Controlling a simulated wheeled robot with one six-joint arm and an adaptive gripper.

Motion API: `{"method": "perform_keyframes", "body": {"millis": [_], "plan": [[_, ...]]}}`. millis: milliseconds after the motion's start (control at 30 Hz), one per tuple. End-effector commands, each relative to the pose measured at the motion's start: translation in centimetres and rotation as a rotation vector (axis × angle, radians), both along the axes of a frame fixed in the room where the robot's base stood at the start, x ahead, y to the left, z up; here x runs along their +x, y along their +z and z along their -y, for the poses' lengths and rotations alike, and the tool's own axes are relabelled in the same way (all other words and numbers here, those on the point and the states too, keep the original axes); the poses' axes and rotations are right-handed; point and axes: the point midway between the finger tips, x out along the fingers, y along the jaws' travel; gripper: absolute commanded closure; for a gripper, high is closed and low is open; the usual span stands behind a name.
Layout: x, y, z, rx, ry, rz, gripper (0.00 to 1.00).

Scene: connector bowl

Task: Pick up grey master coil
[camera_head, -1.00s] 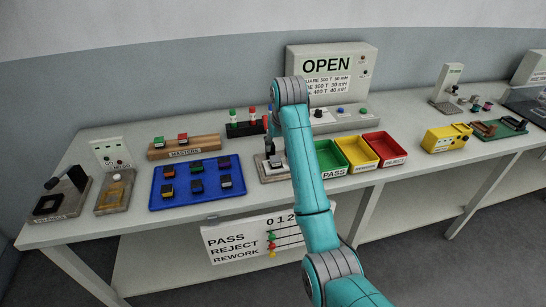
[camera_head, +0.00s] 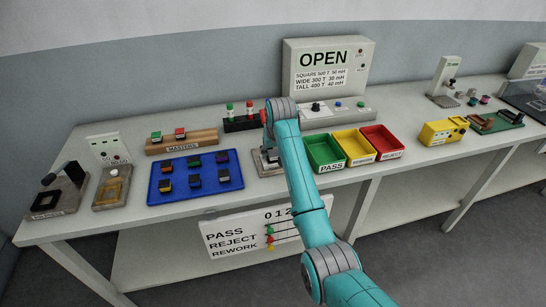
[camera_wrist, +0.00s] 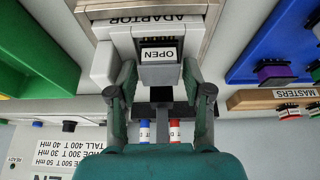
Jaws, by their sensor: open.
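A grey block with an OPEN label (camera_wrist: 160,74), which looks like the grey master coil, sits in the pale adaptor (camera_wrist: 108,32) in the wrist view. My gripper (camera_wrist: 160,82) is open, with one finger on each side of the block. I cannot tell whether either finger touches it. In the head view the adaptor (camera_head: 264,168) stands on the bench right of the blue tray, and my arm hides most of it and the gripper.
The blue tray (camera_head: 154,188) with several coils is left of the adaptor. The masters rack (camera_head: 160,151) is behind the tray. The green PASS bin (camera_head: 311,142), yellow bin (camera_head: 343,135) and red bin (camera_head: 371,130) are to the right. The OPEN instrument box (camera_head: 365,85) stands behind.

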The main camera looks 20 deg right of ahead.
Motion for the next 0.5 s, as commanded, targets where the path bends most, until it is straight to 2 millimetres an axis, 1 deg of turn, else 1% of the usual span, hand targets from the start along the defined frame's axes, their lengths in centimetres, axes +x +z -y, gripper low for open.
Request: {"method": "perform_keyframes", "body": {"millis": [133,167,200,267,300,333,367,500], "plan": [[-0.01,0.02,-0.01,0.0,0.0,0.0,0.5],[-0.01,0.02,-0.01,0.0,0.0,0.0,0.53],[-0.01,0.02,-0.01,0.0,0.0,0.0,0.62],[-0.01,0.03,-0.01,0.0,0.0,0.0,0.78],[-0.01,0.03,-0.01,0.0,0.0,0.0,0.88],[-0.01,0.03,-0.01,0.0,0.0,0.0,0.95],[-0.01,0.03,-0.01,0.0,0.0,0.0,0.99],[-0.01,0.05,-0.01,0.0,0.0,0.0,0.99]]}}
